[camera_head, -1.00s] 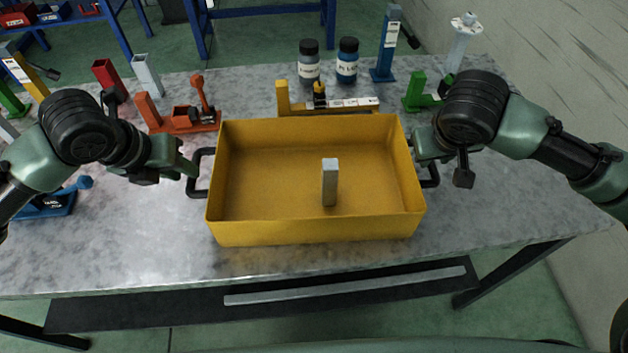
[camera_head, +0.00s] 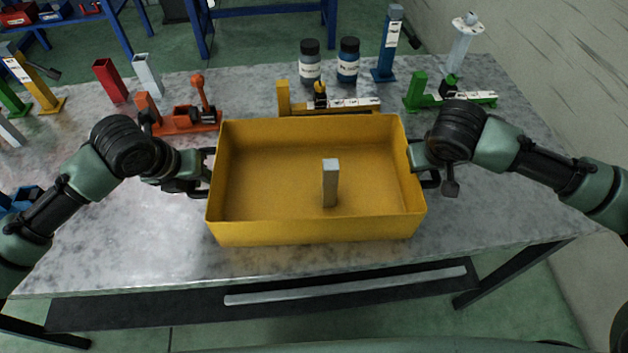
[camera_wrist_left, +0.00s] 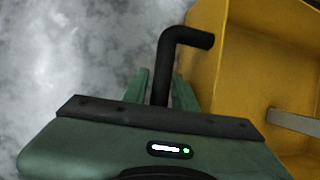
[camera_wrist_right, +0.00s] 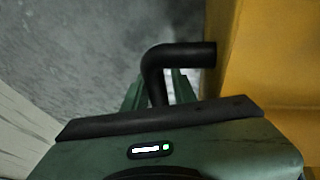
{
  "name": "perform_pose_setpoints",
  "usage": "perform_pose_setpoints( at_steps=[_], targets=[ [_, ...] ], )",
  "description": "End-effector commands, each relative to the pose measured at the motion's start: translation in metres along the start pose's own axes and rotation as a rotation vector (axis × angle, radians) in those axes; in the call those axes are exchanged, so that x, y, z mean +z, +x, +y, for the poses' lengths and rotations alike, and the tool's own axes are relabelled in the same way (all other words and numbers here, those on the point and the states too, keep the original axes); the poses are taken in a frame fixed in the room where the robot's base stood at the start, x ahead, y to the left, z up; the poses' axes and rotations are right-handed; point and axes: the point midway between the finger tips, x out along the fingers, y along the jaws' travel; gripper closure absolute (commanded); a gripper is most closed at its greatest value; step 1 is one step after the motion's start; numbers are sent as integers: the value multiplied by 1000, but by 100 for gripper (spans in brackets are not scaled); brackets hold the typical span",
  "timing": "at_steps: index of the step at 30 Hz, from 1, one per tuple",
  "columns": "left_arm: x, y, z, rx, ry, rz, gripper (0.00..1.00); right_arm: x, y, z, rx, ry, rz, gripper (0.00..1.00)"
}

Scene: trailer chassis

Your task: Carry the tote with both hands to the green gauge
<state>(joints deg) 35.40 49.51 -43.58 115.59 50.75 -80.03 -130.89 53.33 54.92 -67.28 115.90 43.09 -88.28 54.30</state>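The yellow tote (camera_head: 315,232) sits on the grey table with a grey block (camera_head: 330,185) standing in it. My left gripper (camera_head: 200,172) is at the tote's left handle; the left wrist view shows the black handle (camera_wrist_left: 162,75) between its open fingers. My right gripper (camera_head: 418,160) is at the right handle; the right wrist view shows that handle (camera_wrist_right: 156,75) between its open fingers, with a narrow gap beside it. A green gauge (camera_head: 450,98) with an upright post stands at the table's back right, behind my right wrist.
A yellow gauge (camera_head: 330,108) stands close behind the tote. An orange gauge (camera_head: 185,120) is behind it on the left. Two bottles (camera_head: 310,63), a blue post (camera_head: 386,50) and a white post (camera_head: 460,45) stand at the back. The table's front strip is clear.

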Motion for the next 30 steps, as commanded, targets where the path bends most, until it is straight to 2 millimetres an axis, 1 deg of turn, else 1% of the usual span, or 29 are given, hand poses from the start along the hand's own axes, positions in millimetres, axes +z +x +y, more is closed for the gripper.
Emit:
perform_pose_setpoints(
  at_steps=[1,2,3,4,5,30],
  targets=[
    [0,0,0,0,0,0,73,0,0,0,0,0,0,73],
    [0,0,0,0,0,0,79,0,0,0,0,0,0,79],
    [0,0,0,0,0,0,90,0,0,0,0,0,0,90],
    [0,0,0,0,0,0,98,0,0,0,0,0,0,98],
    [0,0,0,0,0,0,100,0,0,0,0,0,0,100],
    [0,-1,0,0,0,-1,100,0,-1,0,0,0,1,100]
  ],
)
